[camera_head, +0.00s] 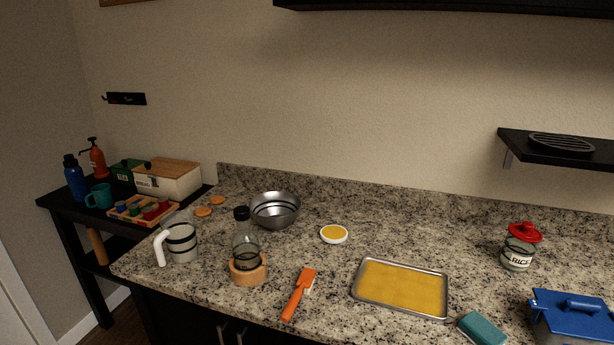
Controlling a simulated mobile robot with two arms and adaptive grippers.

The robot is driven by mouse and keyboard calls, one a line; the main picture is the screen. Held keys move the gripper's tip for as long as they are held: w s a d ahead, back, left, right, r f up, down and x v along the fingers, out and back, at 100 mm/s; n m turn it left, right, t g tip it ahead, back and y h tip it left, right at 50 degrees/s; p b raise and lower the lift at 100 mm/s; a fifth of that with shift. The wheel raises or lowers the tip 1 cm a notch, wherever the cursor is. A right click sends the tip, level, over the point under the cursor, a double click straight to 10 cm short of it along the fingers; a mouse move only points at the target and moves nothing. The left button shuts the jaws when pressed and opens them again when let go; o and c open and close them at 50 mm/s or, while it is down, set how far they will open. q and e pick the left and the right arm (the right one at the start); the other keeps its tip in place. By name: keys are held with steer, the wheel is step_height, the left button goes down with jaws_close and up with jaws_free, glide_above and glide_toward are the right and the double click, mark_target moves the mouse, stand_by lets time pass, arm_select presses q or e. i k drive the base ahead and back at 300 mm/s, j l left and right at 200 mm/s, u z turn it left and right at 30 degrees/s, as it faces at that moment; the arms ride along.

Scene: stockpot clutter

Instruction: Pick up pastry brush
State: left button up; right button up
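The pastry brush (296,298) looks to be the orange-handled tool with pale bristles at its upper right side. It lies flat on the granite counter (210,275) near the front edge, its handle end pointing down toward that edge. It lies between a glass bottle in a wooden base and a metal tray, apart from both. Nothing covers it. Neither of my grippers shows in the head view.
A glass bottle (245,245) stands left of the brush in a wooden base (248,272). A metal-rimmed tray (446,300) with a yellow surface lies to the right. A steel bowl (275,212) and small white-rimmed dish (334,234) sit behind. A measuring jug (183,243) stands farther left.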

mark_target(304, 283)
steer(key=l+u, duration=0.25)
steer(key=u, duration=0.15)
steer(key=l+u, duration=0.6)
steer(key=u, duration=0.15)
